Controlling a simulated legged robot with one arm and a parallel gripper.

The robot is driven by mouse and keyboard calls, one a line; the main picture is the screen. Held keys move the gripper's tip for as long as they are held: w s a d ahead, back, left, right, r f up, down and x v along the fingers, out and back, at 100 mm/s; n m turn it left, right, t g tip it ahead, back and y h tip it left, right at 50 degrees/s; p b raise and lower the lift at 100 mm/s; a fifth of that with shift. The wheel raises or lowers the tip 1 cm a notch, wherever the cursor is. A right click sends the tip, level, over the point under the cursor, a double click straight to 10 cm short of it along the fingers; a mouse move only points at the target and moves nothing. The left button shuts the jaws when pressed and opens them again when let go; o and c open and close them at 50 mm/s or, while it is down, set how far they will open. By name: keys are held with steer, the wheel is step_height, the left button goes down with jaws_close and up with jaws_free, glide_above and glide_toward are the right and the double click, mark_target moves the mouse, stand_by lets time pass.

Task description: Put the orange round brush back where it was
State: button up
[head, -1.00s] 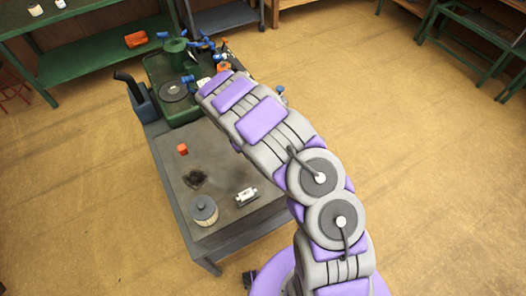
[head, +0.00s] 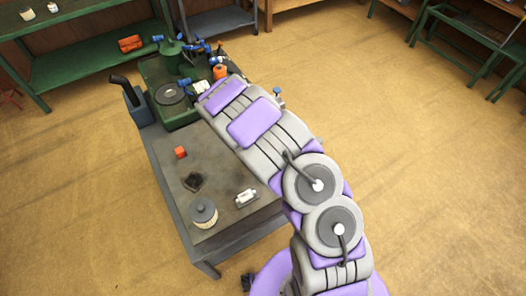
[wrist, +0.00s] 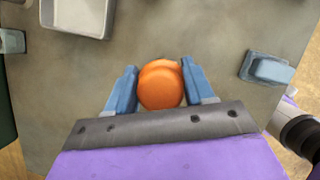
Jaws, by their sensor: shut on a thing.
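The orange round brush (wrist: 160,84) sits between the two blue fingers of my gripper (wrist: 160,88) in the wrist view. The fingers are shut on its sides. The brush shows as a rounded orange top over a grey surface (wrist: 90,75); its underside is hidden, and I cannot tell whether it touches the surface.
In the wrist view a grey tray (wrist: 78,32) lies at upper left and a blue block (wrist: 268,68) at right. A green machine (head: 172,94) stands behind.

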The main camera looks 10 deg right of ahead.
steer(key=d, duration=0.4)
steer(key=shift+d+f, duration=0.3)
steer(key=shift+d+f+b, duration=0.2)
steer(key=shift+f+b, duration=0.05)
steer(key=shift+b, duration=0.1)
step_height(320, 180, down, 2)
steer(key=shift+f+b, duration=0.2)
steer(key=shift+b, duration=0.25)
steer(key=shift+f, duration=0.3)
steer(key=shift+a+r, duration=0.1)
steer(key=shift+a, duration=0.3)
steer(key=o, duration=1)
steer(key=shift+d, duration=0.3)
